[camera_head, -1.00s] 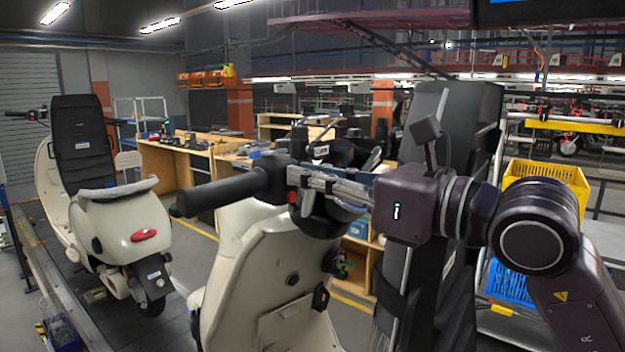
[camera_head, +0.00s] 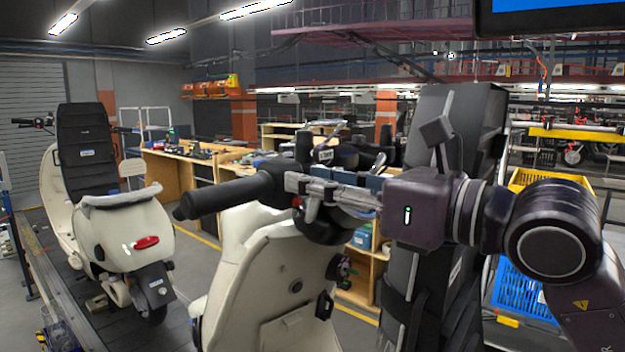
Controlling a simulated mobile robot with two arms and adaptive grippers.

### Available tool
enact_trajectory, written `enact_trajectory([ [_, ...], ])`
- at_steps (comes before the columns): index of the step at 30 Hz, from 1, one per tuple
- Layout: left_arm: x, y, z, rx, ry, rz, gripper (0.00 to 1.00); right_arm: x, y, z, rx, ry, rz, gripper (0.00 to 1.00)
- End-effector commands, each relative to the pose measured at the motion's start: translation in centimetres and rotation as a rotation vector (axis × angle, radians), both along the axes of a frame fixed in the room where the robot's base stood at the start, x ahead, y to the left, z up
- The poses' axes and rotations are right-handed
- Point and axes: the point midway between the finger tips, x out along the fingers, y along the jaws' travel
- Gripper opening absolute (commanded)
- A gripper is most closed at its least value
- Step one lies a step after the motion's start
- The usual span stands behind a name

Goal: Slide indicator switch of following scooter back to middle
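A cream scooter (camera_head: 268,285) stands close in front of me, its black left handlebar grip (camera_head: 225,195) pointing left. My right gripper (camera_head: 292,184) comes in from the right, with its fingers at the switch housing (camera_head: 297,205) beside the inner end of the grip. A small red spot shows on the housing near the fingertips. The indicator switch itself is too small and too covered by the fingers to make out. The fingers look close together, but I cannot tell their gap or whether they touch the switch. My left gripper is not in view.
Another cream scooter (camera_head: 125,235) with a red tail light stands on the conveyor at left. A tall black padded piece (camera_head: 440,130) rises behind my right gripper. Yellow (camera_head: 540,180) and blue (camera_head: 520,290) crates are at right; wooden workbenches (camera_head: 170,172) stand behind.

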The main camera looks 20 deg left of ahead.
Motion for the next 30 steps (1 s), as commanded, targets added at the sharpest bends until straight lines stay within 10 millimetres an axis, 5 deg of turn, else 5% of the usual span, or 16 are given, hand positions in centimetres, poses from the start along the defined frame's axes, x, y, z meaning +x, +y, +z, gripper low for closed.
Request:
enact_trajectory([
  [15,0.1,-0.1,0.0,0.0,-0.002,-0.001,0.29,-3.5,-9.1,-0.1,-0.001,-0.001,-0.003,0.29],
  [30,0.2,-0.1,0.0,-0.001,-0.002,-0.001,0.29,-4.1,-10.5,0.0,0.0,-0.001,0.0,0.29],
])
